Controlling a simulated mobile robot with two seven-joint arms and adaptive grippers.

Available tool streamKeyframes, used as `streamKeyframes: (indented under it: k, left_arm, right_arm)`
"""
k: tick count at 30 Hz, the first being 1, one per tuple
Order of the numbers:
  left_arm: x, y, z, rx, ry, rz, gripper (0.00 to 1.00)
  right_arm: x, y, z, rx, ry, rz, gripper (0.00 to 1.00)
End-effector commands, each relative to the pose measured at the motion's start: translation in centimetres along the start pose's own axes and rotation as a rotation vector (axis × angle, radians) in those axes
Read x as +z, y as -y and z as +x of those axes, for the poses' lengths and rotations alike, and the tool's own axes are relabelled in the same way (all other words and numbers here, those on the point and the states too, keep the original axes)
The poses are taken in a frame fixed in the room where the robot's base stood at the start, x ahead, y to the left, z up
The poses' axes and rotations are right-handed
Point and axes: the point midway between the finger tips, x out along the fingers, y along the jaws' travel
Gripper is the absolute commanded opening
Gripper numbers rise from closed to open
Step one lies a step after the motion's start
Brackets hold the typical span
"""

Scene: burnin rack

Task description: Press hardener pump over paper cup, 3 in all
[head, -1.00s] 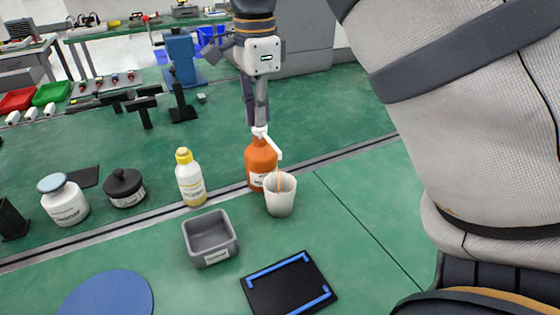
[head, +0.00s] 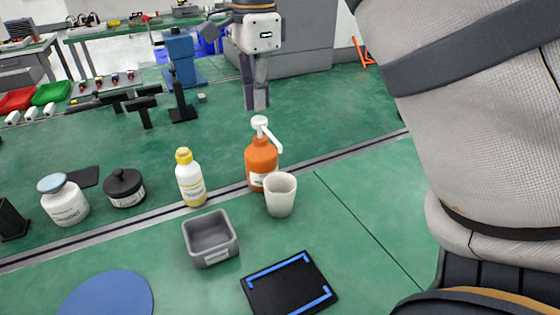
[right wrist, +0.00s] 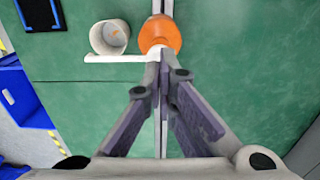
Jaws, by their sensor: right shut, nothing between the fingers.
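The hardener pump (head: 261,163) is an orange bottle with a white pump head (head: 260,122), upright on the green bench. Its white spout points toward the paper cup (head: 281,196), which stands right in front of it. My left gripper is not in view.
A white bottle with a yellow cap (head: 191,180) stands left of the pump. A grey bin (head: 211,240) and a black tray with blue strips (head: 290,284) lie nearer. A black jar (head: 124,190) and a white jar (head: 63,201) stand further left. The bench right of the cup is clear.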

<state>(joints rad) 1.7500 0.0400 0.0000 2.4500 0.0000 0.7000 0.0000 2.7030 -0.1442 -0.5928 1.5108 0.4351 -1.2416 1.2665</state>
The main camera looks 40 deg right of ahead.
Motion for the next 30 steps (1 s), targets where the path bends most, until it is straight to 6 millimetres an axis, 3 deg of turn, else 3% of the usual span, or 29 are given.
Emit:
streamKeyframes:
  k: [8, 30]
  left_arm:
    - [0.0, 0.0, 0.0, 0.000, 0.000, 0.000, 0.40]
    - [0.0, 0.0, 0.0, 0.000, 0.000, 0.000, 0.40]
  right_arm:
    - [0.0, 0.0, 0.1, 0.000, 0.000, 0.000, 0.00]
    - [0.0, 0.0, 2.6, 0.001, 0.001, 0.000, 0.00]
